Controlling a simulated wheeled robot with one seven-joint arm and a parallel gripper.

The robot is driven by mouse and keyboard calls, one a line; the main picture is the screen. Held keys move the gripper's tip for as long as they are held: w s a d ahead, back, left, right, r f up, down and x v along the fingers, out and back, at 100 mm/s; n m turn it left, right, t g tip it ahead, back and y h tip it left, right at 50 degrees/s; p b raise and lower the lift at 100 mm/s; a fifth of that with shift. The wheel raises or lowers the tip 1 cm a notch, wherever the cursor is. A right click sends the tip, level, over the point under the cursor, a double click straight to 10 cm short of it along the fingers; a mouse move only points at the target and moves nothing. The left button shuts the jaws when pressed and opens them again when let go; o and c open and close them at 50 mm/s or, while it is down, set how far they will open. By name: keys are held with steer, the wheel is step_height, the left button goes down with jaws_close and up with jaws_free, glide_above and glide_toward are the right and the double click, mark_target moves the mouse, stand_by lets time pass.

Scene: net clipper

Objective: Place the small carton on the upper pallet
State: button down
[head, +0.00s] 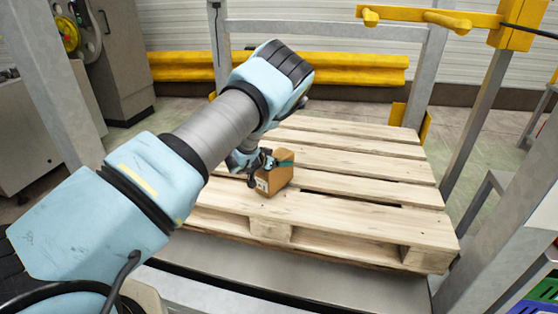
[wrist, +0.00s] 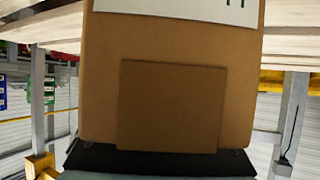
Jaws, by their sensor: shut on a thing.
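The small carton (head: 276,172) is brown cardboard with a white label low on its side. It is at the pallet's top boards in the head view; whether it touches them I cannot tell. My gripper (head: 264,162) is shut on the carton, coming from the left, partly hidden by my arm. In the wrist view the carton (wrist: 170,100) fills the middle, with part of a white label at the top. The wooden pallet (head: 350,215) lies below and around the carton in the head view. Its pale boards (wrist: 290,42) show on both sides in the wrist view.
The pallet's right and far boards are bare. Grey metal posts (head: 480,130) stand at the right, with a yellow bar (head: 430,17) overhead. A yellow guard rail (head: 340,70) runs behind. Green and blue crates (head: 540,292) show at the lower right.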

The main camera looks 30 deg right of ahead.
steer(key=shift+w+f, duration=0.1)
steer(key=shift+f, duration=0.2)
